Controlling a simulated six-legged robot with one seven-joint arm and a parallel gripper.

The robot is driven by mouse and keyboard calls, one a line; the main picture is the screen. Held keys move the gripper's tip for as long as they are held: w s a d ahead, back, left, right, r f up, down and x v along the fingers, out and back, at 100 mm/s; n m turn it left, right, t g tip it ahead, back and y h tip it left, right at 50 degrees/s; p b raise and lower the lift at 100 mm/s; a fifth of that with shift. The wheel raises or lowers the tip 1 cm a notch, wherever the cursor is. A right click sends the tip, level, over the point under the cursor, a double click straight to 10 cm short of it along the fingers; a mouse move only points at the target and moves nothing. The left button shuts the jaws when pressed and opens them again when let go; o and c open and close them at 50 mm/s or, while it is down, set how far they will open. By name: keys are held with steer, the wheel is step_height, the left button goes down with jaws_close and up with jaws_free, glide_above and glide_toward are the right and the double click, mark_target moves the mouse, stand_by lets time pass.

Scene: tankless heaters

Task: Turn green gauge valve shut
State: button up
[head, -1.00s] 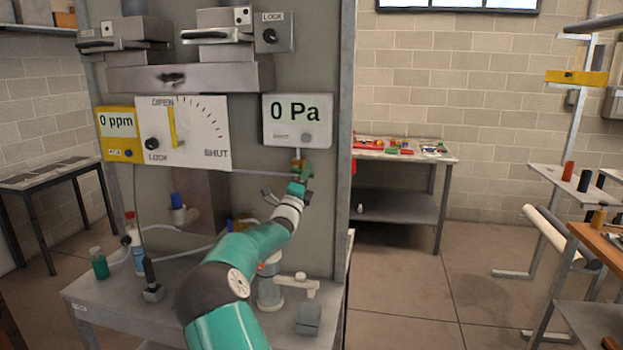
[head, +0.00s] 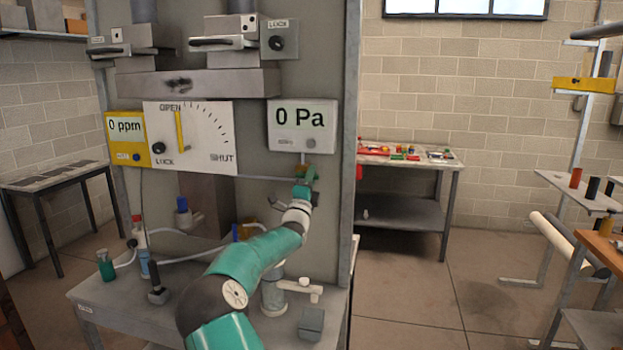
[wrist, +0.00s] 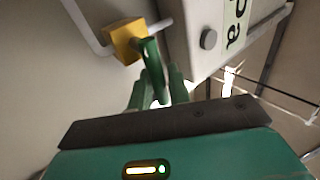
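The green gauge valve has a green lever handle (wrist: 153,66) on a yellow-brass block (wrist: 126,41), seen in the wrist view. In the head view the valve (head: 312,172) is small, just below the white 0 Pa gauge (head: 302,127), and partly hidden by my gripper (head: 303,190). In the wrist view my gripper (wrist: 158,92) reaches up to the lever, with its green fingers on either side of the lever's lower end. A narrow gap shows beside the left finger. Contact on the right side is hard to tell.
The grey panel holds an OPEN/SHUT dial (head: 205,150) with a yellow pointer near OPEN, and a yellow 0 ppm meter (head: 127,140). A thin pipe runs beside the valve. Bottles and hoses stand on the bench (head: 105,300) below. Floor at right (head: 410,290) is clear.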

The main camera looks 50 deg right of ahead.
steer(key=shift+o, duration=1)
steer(key=v, duration=1.4)
